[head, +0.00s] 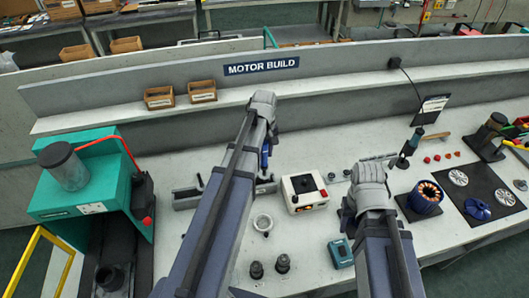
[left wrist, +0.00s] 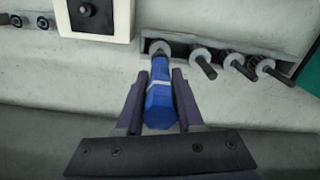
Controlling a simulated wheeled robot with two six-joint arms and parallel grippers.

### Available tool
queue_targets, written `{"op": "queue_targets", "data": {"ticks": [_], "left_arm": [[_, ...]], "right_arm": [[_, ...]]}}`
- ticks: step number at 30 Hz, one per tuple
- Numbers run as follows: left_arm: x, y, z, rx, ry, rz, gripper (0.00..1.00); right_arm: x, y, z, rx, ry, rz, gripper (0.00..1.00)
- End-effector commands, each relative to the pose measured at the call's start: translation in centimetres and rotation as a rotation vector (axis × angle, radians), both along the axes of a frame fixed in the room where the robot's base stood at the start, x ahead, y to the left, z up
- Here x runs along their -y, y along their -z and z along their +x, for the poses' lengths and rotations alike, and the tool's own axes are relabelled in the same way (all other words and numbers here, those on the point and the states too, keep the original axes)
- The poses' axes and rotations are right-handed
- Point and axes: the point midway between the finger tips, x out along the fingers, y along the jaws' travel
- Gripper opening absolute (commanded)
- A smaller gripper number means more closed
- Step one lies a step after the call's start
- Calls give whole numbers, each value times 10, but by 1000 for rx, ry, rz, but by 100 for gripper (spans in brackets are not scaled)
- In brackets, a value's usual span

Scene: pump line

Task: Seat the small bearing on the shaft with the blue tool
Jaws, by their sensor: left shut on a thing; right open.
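My left gripper (left wrist: 158,78) is shut on the blue tool (left wrist: 158,100), a blue handle with a pale band. The tool's far end meets a grey ring-like part (left wrist: 160,47) at the rack (left wrist: 225,42); I cannot tell whether this is the small bearing, or whether they touch. Several dark pins with pale rings, possibly shafts (left wrist: 203,62), stick out along the rack. In the head view the blue tool (head: 265,155) is partly hidden by my left arm. My right gripper (head: 346,216) is open and appears empty, mostly hidden behind its wrist.
A teal press (head: 95,185) stands left. A blue-ringed stator (head: 425,195), a teal block (head: 340,253) and dark cylindrical parts (head: 283,263) lie on the bench.

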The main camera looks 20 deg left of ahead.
Motion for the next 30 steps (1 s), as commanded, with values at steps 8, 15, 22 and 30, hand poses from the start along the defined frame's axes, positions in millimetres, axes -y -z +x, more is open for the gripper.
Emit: {"op": "queue_targets", "data": {"ticks": [8, 15, 22, 30], "left_arm": [[0, 10, 0, 0, 0, 0, 0], [0, 16, 0, 0, 0, 0, 0], [0, 23, 0, 0, 0, 0, 0], [0, 31, 0, 0, 0, 0, 0]], "right_arm": [[0, 10, 0, 0, 1, 0, 50], [0, 16, 0, 0, 1, 0, 50], [0, 23, 0, 0, 1, 0, 50], [0, 31, 0, 0, 1, 0, 50]]}}
